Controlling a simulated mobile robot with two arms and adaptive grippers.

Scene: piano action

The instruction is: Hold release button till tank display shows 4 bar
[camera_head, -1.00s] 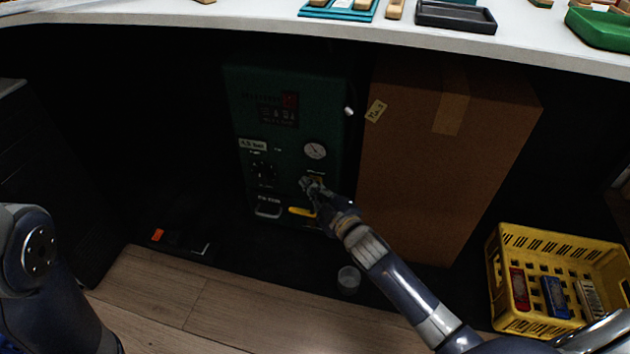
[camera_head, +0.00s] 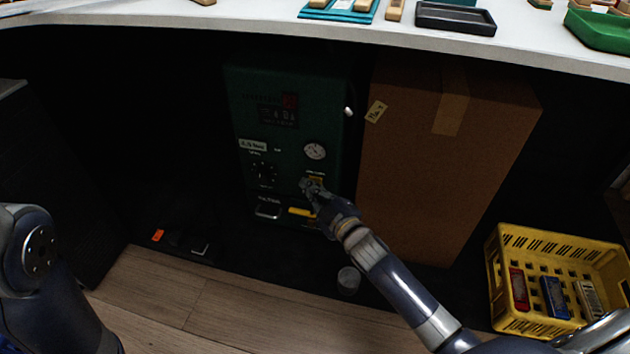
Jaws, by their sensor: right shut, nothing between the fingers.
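A dark green tank unit (camera_head: 290,80) stands under the table. It has a round gauge (camera_head: 315,150), a dark panel with digits (camera_head: 278,116) and a small pale display (camera_head: 252,145) ending in "bar"; its number is too small to read surely. My right gripper (camera_head: 309,186) is shut and empty at the unit's front, below the gauge. It is beside a small yellow patch (camera_head: 316,181), where the release button may be; the gripper hides part of it, and I cannot tell whether they touch. My left gripper is out of view.
A tall brown cardboard box (camera_head: 440,160) stands close to the right of the unit. A yellow crate (camera_head: 515,238) with small boxes is at the right. A small round container (camera_head: 348,280) stands on the floor.

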